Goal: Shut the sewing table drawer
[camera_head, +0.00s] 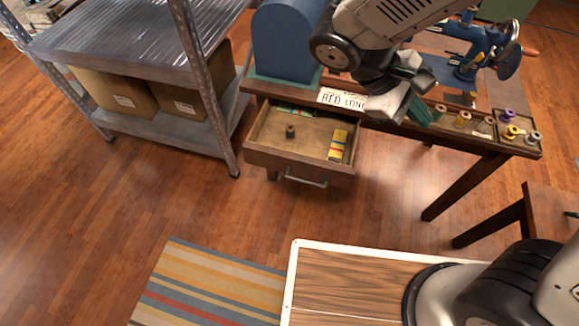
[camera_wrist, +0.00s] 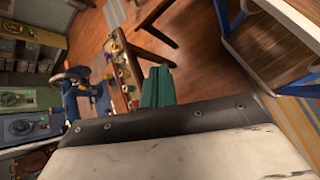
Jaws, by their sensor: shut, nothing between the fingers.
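The sewing table (camera_head: 462,138) stands across the upper right in the head view, and it also shows in the wrist view (camera_wrist: 127,71). Its wooden drawer (camera_head: 270,158) is pulled out toward me, with a metal bar handle (camera_head: 306,181) on its front. Inside lie a small dark spool (camera_head: 290,131) and a yellow box (camera_head: 338,140). My gripper (camera_head: 418,112) is above the table's front edge, to the right of the drawer and apart from its handle. Its green fingers (camera_wrist: 157,86) are shut with nothing between them.
A blue cover (camera_head: 286,40) and a blue sewing machine (camera_head: 475,47) stand on the table. A spool tray (camera_head: 515,127) is at its right end. A metal shelf (camera_head: 130,50) with boxes is left of the drawer. Floor in front is open, with a striped rug (camera_head: 208,287).

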